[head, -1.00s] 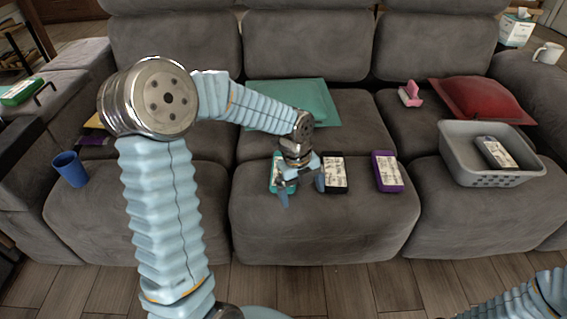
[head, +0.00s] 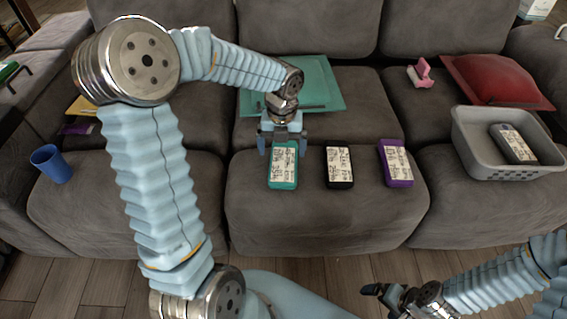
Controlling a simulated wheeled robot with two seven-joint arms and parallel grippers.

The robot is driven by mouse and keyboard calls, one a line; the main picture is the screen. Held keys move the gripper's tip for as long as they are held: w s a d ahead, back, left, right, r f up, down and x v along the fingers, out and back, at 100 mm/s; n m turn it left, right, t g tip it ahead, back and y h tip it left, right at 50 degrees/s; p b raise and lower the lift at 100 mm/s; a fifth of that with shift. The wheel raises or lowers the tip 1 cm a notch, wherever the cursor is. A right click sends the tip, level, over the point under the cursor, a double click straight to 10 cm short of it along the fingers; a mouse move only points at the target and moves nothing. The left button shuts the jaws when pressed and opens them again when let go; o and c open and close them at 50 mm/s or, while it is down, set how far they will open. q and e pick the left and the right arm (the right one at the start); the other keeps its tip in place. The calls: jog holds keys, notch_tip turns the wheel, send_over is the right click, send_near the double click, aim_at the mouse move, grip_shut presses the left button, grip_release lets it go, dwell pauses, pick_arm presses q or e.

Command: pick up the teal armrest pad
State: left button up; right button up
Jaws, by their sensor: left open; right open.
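The teal armrest pad (head: 283,172) lies on the middle seat cushion of the grey sofa, with a white label on top. My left gripper (head: 282,146) is open at the far end of the pad, one finger on each side of it. I cannot tell whether the fingers touch it. The far end is partly hidden by the gripper. My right gripper (head: 384,294) is low at the right, in front of the sofa, empty and away from the pad.
A black pad (head: 339,168) and a purple pad (head: 396,163) lie to the right. A flat teal cushion (head: 322,82) is behind the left gripper. A grey basket (head: 480,150) holds a dark pad (head: 514,144). A blue cup (head: 52,164) stands left.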

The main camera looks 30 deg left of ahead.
aim_at(284, 159)
pick_arm(q)
notch_tip(284, 159, down, 6)
jog(key=shift+w+d+r+b, duration=0.1)
jog(key=shift+d+r+b, duration=0.05)
jog(key=shift+r+b, duration=0.15)
jog(key=shift+c, duration=0.2)
jog(key=c, duration=0.9)
jog(key=shift+r, duration=0.1)
